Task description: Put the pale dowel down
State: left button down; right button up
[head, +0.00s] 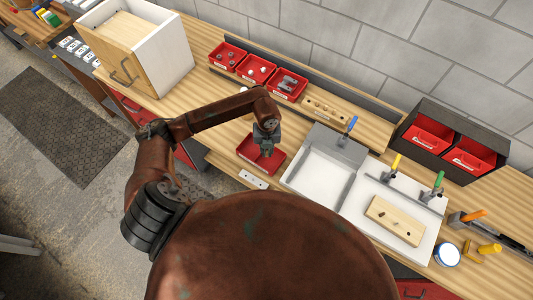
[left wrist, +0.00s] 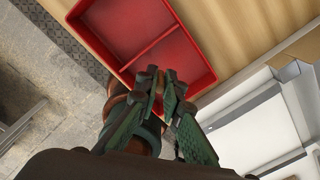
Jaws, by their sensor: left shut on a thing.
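My left gripper (head: 266,149) is over a small red tray (head: 247,157) at the front edge of the bench, left of the white trays. In the left wrist view its fingertips (left wrist: 168,84) are close together, over the near wall of the red tray (left wrist: 155,48), which has a divider and looks empty. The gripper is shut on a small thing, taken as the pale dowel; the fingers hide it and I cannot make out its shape. My right gripper is not in view.
A drilled wooden board (head: 381,212) lies on the right white tray. The left white tray (head: 318,170) looks empty. Several red bins (head: 256,70) and a holed wooden block (head: 326,112) stand behind. A white-sided cabinet (head: 165,55) stands at left, with toggle clamps (head: 437,184) at right.

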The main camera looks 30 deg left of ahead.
aim_at(267, 159)
pick_arm(q)
jog(key=shift+w+a+f, duration=0.1)
jog(key=shift+w+f, duration=0.15)
jog(key=shift+f, duration=0.25)
notch_tip(267, 159, down, 2)
jog(key=shift+f+p, duration=0.15)
jog(key=shift+p, duration=0.45)
jog(key=shift+f, duration=0.2)
jog(key=shift+f, duration=0.1)
jog(key=c, duration=2.5)
grip_release()
jog(key=shift+f, duration=0.1)
jog(key=shift+c, duration=0.2)
jog(key=shift+o, duration=0.8)
